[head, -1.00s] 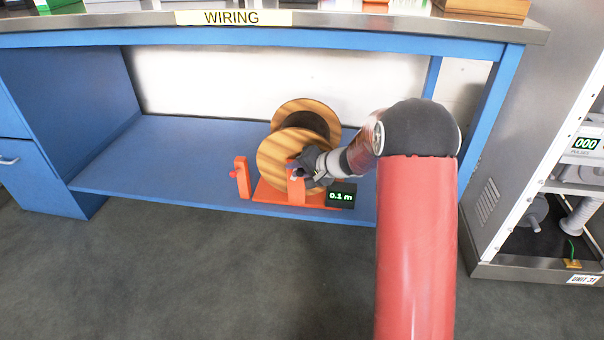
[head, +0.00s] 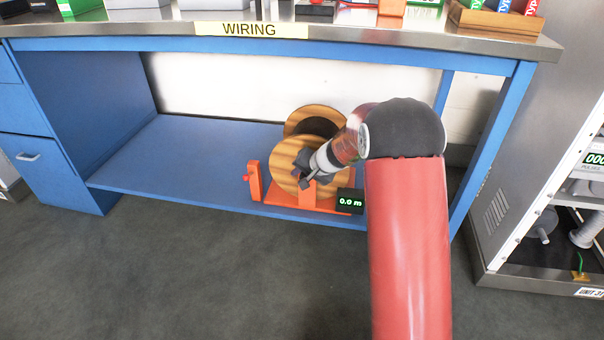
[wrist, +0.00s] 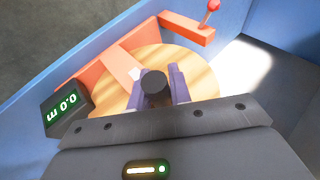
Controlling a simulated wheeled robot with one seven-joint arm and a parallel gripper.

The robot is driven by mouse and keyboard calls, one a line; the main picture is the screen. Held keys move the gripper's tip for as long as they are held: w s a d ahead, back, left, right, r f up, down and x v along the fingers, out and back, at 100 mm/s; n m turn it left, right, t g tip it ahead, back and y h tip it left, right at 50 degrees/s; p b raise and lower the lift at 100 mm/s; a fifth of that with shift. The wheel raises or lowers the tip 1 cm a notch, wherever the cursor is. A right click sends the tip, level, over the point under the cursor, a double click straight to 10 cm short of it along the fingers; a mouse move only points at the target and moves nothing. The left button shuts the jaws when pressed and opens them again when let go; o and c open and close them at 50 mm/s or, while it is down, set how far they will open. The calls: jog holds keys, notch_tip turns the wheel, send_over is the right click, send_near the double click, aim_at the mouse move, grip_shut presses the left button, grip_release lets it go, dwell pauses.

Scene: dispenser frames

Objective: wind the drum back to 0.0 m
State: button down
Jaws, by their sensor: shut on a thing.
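The wooden drum (head: 283,164) sits in an orange stand (head: 285,199) on the low blue shelf. Its front flange also shows in the wrist view (wrist: 196,66). The small black display (head: 350,202) beside the stand reads 0.0 m; it also shows in the wrist view (wrist: 66,104). My gripper (head: 304,167) is at the front flange. In the wrist view my gripper (wrist: 158,86) is shut on a dark round crank handle (wrist: 154,82), with a finger on each side. The rest of the crank is mostly hidden.
An orange post (head: 254,180) with a red knob stands left of the drum. The blue shelf (head: 170,160) is clear to the left. The WIRING bench top (head: 140,30) overhangs the drum, and a grey rack (head: 510,170) stands at right.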

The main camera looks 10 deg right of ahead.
jog(key=shift+a, duration=0.1)
jog(key=c, duration=1.3)
grip_release()
jog(key=v, duration=0.7)
jog(key=shift+s+d+r, duration=0.2)
jog(key=shift+r, duration=0.05)
